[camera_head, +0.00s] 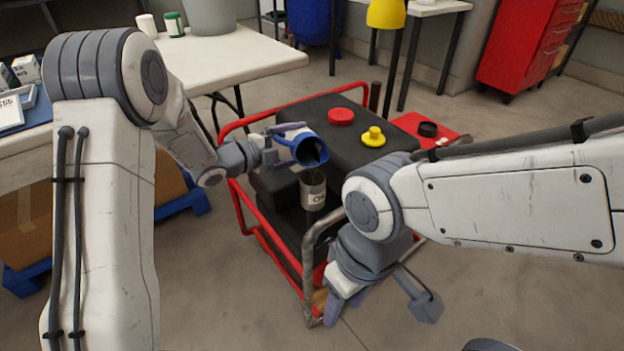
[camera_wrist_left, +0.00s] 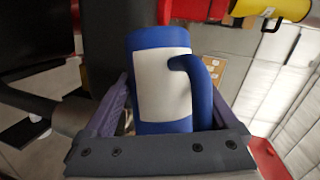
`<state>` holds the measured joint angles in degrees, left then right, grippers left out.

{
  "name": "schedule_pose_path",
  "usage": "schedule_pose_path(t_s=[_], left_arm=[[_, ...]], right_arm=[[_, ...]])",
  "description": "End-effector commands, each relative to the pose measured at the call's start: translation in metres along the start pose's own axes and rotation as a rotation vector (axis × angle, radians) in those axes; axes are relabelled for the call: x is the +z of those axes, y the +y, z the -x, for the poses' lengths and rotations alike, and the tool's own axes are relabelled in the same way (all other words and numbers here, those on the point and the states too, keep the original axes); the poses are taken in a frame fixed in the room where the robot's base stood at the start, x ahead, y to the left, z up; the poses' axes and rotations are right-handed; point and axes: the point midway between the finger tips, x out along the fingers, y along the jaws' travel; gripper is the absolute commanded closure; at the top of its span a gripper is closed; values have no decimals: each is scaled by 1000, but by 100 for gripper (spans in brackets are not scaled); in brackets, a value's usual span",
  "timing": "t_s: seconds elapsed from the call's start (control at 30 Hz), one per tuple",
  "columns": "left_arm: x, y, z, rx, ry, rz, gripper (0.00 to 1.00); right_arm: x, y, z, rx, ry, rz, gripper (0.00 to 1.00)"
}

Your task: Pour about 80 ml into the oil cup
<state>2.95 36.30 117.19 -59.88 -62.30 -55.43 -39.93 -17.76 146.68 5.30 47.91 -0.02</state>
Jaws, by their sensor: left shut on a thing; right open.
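A blue jug (camera_head: 299,141) is tilted, its dark open mouth facing down and right over the oil cup. It also shows in the left wrist view, with a white label (camera_wrist_left: 161,85) and a blue handle. My left gripper (camera_head: 284,146) is shut on the jug. The oil cup (camera_head: 313,193), grey with a pale, partly readable label, stands upright just below the jug's mouth. Its inside looks dark; I cannot tell the level, or whether liquid is flowing. My right gripper (camera_head: 383,302) is open and empty, low in front of the machine and right of the cup.
The black machine (camera_head: 300,112) has a red tube frame, a red cap (camera_head: 340,117) and a yellow cap (camera_head: 373,138) on top. A red tray (camera_head: 410,122) with a black cap (camera_head: 428,130) lies behind right. A white table (camera_head: 235,62) stands back left. Floor at right is clear.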

Motion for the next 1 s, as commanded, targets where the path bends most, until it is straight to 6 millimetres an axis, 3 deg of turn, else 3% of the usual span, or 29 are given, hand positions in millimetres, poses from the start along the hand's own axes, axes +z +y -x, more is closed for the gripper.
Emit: schedule_pose_path(t_s=[1.0], left_arm=[[0, -4, 0, -17, -5, -37, 80]], right_arm=[[0, 1, -9, 0, 0, 0, 50]])
